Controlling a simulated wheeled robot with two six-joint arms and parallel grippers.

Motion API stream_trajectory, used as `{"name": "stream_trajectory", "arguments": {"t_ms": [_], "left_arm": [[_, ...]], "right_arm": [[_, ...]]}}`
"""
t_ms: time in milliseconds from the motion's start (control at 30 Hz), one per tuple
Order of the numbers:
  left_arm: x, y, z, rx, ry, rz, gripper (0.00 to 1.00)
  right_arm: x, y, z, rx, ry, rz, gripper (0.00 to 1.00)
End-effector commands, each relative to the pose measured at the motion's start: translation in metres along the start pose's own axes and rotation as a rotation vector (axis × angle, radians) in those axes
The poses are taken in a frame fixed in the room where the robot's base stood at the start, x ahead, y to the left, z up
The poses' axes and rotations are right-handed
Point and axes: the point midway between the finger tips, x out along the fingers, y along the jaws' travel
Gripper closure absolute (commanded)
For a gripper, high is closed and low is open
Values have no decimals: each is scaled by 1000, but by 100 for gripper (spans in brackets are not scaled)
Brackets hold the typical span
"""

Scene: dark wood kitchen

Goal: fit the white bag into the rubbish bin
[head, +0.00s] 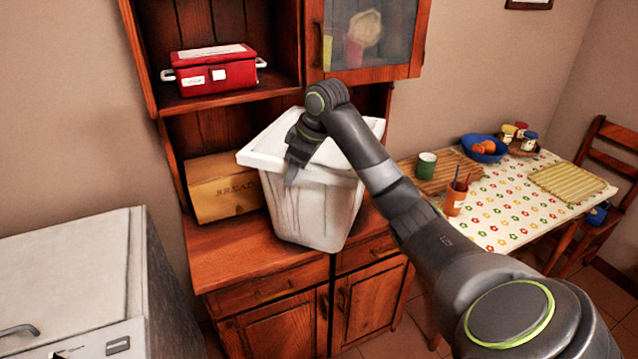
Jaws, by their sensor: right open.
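A white, tapered rubbish bin (318,215) stands on the counter of the wooden dresser. White material (268,148) lies along its rim and looks like the white bag, but I cannot clearly tell the bag from the bin's own rim. My right gripper (292,168) is open and points down at the near side of the rim, in front of the white material. I cannot tell whether it touches it. My left gripper is out of view.
A red box (214,74) sits on the shelf above, and a glass cabinet door (366,38) hangs over the bin. A laid table (500,215) is at the right, a white appliance (75,265) at the left.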

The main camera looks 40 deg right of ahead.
Motion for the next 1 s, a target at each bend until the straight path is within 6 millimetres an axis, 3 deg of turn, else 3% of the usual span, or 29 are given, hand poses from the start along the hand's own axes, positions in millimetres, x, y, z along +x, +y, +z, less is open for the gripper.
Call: {"name": "stream_trajectory", "arguments": {"t_ms": [767,1000], "left_arm": [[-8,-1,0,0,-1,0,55],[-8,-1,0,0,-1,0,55]], "right_arm": [[4,0,2,0,0,0,51],[4,0,2,0,0,0,78]]}}
